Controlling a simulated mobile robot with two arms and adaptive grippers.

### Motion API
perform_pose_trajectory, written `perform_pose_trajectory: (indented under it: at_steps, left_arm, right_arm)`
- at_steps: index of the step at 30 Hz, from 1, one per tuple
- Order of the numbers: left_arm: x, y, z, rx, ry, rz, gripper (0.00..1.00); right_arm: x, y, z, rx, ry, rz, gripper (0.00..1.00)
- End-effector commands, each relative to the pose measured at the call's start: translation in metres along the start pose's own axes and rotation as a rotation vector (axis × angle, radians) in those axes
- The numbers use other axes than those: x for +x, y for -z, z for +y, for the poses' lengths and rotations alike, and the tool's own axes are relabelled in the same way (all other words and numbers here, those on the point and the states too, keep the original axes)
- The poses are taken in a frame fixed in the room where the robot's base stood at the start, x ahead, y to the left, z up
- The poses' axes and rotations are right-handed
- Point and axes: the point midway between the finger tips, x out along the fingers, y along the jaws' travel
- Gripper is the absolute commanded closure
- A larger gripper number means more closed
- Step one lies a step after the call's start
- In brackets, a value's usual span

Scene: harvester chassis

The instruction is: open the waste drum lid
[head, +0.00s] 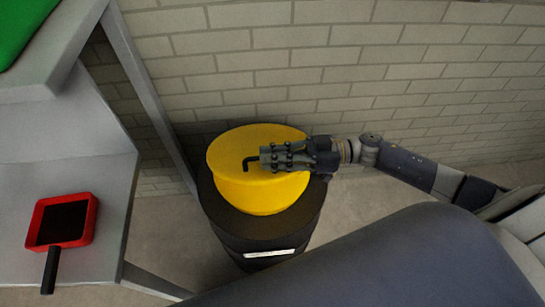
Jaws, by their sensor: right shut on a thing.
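A dark waste drum (262,236) with a white label stands on the floor by the brick wall. Its yellow lid (258,203) sits on top and looks tilted, its near side low and its flat top facing up. A black bent handle (249,160) sticks out on the lid's top. My right gripper (268,158) reaches in from the right over the lid and is shut on the handle; its fingers hide part of it. I cannot tell whether the lid touches the drum all round. My left gripper is not in view.
A grey metal table (110,185) with a leg stands close at the left of the drum. A red pan (89,225) with a black handle lies on it. A green thing (20,25) is at the top left. A brick wall (420,70) closes off the back.

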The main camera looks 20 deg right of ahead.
Motion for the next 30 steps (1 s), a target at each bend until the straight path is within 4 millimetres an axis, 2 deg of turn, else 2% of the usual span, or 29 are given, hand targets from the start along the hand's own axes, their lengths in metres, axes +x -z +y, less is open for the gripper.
perform_pose_trajectory:
  at_steps: [18, 30]
  left_arm:
    - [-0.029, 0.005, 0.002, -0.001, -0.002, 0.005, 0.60]
    - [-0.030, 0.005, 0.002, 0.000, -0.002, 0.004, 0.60]
  right_arm:
    - [-0.001, 0.043, 0.024, 0.076, -0.011, 0.001, 1.00]
    - [-0.001, 0.045, 0.027, 0.091, -0.010, 0.001, 1.00]
